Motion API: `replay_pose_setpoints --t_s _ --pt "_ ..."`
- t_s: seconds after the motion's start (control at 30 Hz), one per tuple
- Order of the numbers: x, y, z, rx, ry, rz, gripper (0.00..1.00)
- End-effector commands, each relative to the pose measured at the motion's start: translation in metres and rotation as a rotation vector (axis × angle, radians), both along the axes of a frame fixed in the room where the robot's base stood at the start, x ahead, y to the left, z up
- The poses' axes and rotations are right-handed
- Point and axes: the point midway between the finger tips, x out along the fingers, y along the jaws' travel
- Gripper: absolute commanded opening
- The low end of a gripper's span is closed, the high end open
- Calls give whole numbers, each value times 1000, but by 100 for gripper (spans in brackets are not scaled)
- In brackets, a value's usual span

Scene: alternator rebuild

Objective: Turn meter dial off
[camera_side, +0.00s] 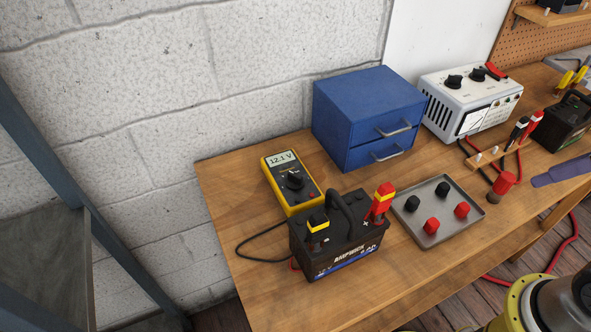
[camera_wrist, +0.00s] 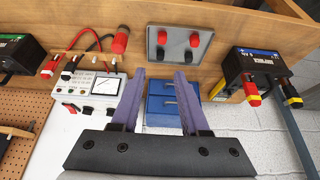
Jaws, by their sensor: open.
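The yellow multimeter (camera_side: 272,192) lies on the bench at the left, behind a black battery. Its screen (camera_side: 282,158) reads 12.1 V and its black dial (camera_side: 295,180) is in the middle of its face. The exact dial mark is too small to read. In the wrist view only a yellow edge of the meter (camera_wrist: 219,89) shows beside the battery. My gripper (camera_wrist: 160,74) is open and empty, its two purple fingers apart. In the side view a purple finger (camera_side: 562,172) shows at the right edge, far from the meter.
The battery (camera_side: 330,252) with red and black clamps stands before the meter. A metal tray (camera_side: 434,239) holds several red and black caps. A blue drawer cabinet (camera_side: 350,108) stands behind. A white tester (camera_side: 470,95), clamp rack and second battery (camera_side: 570,120) stand at the right.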

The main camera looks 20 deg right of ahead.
Motion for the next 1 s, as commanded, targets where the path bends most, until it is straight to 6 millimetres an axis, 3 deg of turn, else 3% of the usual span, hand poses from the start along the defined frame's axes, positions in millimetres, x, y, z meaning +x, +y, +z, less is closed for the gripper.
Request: replay_pose_setpoints --t_s 0.17,0.3,0.53,0.77,1.0 --pt "27 3 55 4 -8 9 45" --pt "66 15 95 7 31 52 45" --pt "142 54 134 1 119 149 45" --pt "216 115 134 -18 212 259 45" --pt "275 198 90 -55 315 383 45"
